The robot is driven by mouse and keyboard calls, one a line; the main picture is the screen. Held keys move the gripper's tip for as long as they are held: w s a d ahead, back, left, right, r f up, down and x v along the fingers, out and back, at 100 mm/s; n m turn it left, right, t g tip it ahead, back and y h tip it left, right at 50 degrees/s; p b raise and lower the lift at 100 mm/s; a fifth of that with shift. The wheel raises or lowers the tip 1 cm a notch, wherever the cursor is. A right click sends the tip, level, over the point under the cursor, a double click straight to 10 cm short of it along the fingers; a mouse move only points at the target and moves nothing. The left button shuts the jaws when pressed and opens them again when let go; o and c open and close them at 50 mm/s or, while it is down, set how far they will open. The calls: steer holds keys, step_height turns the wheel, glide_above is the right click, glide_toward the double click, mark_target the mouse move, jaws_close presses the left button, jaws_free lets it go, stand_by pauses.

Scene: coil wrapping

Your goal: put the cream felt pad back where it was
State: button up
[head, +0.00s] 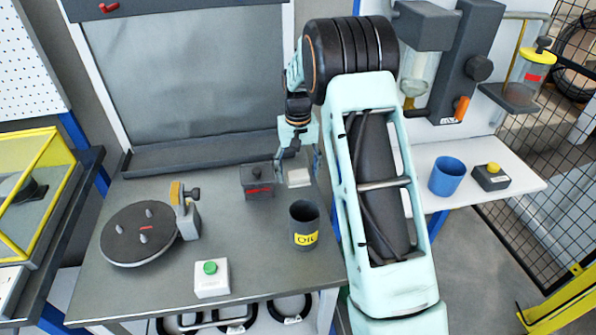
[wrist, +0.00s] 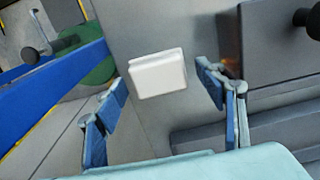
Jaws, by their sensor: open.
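The cream felt pad (head: 299,177) is a small pale block lying on the grey table near its back right, partly behind my gripper in the head view. In the wrist view the pad (wrist: 158,74) lies flat and appears between my two blue fingers. My gripper (head: 297,163) points down at the pad. It is open and empty, with one finger to each side of the pad in the wrist view (wrist: 160,82). I cannot tell how far the fingertips are above the table.
A dark box with a knob (head: 257,182) stands just left of the pad. A dark OIL cup (head: 305,238) stands in front. A turntable with pegs (head: 125,238) and a green-button box (head: 211,283) are further left. A blue cup (head: 447,177) stands on the white right shelf.

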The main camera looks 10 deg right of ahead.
mark_target(298, 173)
steer(key=shift+r, duration=0.1)
step_height(298, 173, up, 12)
stand_by(0.5)
steer(key=shift+r, duration=0.1)
